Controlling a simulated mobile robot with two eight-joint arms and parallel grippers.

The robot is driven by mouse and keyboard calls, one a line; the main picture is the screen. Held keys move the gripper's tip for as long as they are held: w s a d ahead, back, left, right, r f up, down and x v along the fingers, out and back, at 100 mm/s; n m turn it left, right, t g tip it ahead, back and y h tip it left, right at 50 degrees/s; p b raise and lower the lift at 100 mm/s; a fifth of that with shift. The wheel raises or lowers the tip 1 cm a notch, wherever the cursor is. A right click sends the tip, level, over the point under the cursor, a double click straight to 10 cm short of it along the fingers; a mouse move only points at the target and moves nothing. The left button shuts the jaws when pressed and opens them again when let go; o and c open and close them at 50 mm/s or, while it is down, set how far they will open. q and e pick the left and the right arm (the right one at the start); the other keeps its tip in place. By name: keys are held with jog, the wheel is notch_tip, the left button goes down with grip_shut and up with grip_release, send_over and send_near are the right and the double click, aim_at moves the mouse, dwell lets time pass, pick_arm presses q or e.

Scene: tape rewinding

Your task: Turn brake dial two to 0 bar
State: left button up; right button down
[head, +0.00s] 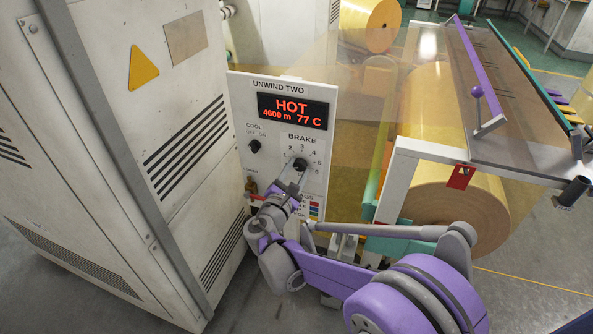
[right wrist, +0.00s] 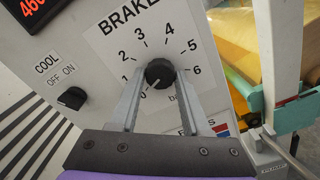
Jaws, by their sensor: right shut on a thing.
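The panel labelled UNWIND TWO (head: 275,100) carries a black brake dial (head: 300,163) on a white scale marked 0 to 6 bar. In the right wrist view the dial (right wrist: 160,73) sits between the two grey fingers of my right gripper (right wrist: 160,76), with one finger on each side. My right gripper (head: 297,168) is shut on the dial. The fingers hide part of the lower scale. My left gripper is not in view.
A black cool switch (head: 254,146) marked OFF and ON is left of the dial. The red display (head: 292,111) above reads HOT, 4600 m, 77 C. A grey cabinet (head: 110,150) stands left; a large amber film roll (head: 430,190) is right.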

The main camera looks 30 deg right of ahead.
jog(key=shift+n, duration=0.6)
jog(key=shift+c, duration=1.9)
grip_release()
jog(key=shift+s, duration=0.1)
jog(key=v, duration=1)
jog(key=shift+s+a+p, duration=0.25)
jog(key=shift+a+p, duration=0.05)
